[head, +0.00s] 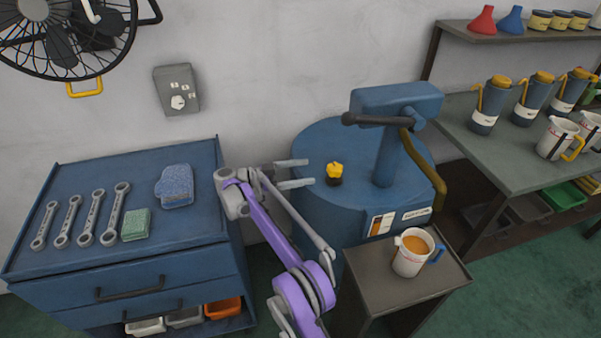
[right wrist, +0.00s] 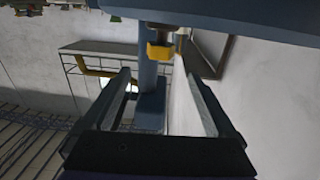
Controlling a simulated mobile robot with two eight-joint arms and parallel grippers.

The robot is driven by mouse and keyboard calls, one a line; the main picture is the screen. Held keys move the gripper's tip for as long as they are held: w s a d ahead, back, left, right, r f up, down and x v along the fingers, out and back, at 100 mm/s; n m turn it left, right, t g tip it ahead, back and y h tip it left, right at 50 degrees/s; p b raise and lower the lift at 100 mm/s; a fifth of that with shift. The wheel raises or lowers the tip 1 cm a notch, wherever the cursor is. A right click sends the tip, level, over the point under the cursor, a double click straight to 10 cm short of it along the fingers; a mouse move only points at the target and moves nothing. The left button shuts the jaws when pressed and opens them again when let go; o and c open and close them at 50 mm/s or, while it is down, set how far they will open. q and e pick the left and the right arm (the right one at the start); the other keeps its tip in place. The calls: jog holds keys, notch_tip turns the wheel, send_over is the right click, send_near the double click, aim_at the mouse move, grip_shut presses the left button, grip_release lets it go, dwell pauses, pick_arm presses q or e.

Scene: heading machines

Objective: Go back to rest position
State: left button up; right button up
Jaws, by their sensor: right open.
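My right gripper (head: 293,174) is open and empty, with its two fingers pointing right toward the blue round machine (head: 315,205). A small yellow knob (head: 335,170) on a dark base stands on the machine's top, just right of the fingertips and apart from them. In the right wrist view, the open fingers (right wrist: 155,105) show with nothing between them close by, and a yellow part (right wrist: 160,51) shows beyond. My purple right arm runs down from the gripper to the bottom of the head view. My left gripper is not in view.
A blue tool cabinet (head: 215,230) with wrenches (head: 87,220), a green sponge (head: 136,224) and a blue cloth (head: 176,186) stands left. A small table (head: 440,282) with a filled mug (head: 411,254) is close at right. Shelves with mugs and flasks (head: 487,105) stand farther right.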

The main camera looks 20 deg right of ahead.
dwell(0.4)
jog(key=w+d+r+n+t, duration=0.1)
jog(key=w+r+n+t, duration=0.2)
jog(key=r, duration=0.4)
jog(key=w+d+r+t+y+p, duration=0.1)
jog(key=w+r+t, duration=0.2)
jog(key=r+t, duration=0.3)
jog(key=w+d+r+n+t, duration=0.1)
jog(key=w+r+n+t, duration=0.2)
jog(key=r, duration=0.4)
jog(key=s+a+r+n+t+y+p, duration=0.2)
jog(key=s+a+r+n+t+y, duration=0.3)
jog(key=r+n+t+y, duration=0.55)
jog(key=s+a+f+n+g+y, duration=0.35)
jog(key=s+f+g+y, duration=0.5)
jog(key=s, duration=0.55)
jog(key=s+d+f+g+h+p, duration=0.1)
jog(key=s+d+f+g, duration=0.1)
jog(key=s+f, duration=0.8)
jog(key=s+d+f+m+g+h, duration=0.1)
jog(key=s+d+f+g, duration=0.2)
jog(key=s+f, duration=0.8)
jog(key=s+g, duration=0.2)
jog(key=s, duration=0.6)
jog(key=shift+s+f+g+p, duration=0.15)
jog(key=shift+s+g+p, duration=0.15)
jog(key=shift+p, duration=0.1)
